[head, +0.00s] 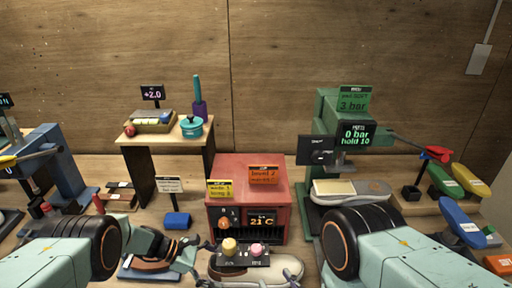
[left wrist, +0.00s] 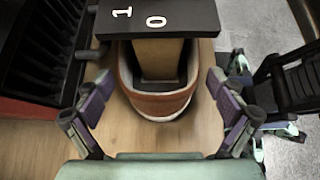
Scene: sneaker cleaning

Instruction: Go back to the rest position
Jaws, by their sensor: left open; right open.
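No object is named for this task. My left arm reaches in from the left in the head view, and its gripper (head: 205,262) is at the left end of a pale shoe (head: 283,268). In the left wrist view my left gripper (left wrist: 158,80) is open, with one finger on each side of the shoe's rounded end (left wrist: 158,103). Contact cannot be told. My right arm reaches in from the right. Its large black joint hides most of the right gripper, which is open with nothing seen in it.
A black board (head: 243,257) with yellow and pink knobs stands over the shoe. Behind it is a red heater box (head: 282,200). A green press (head: 326,112) with another shoe (head: 350,190) is at right. A small wooden table (head: 140,150) stands behind.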

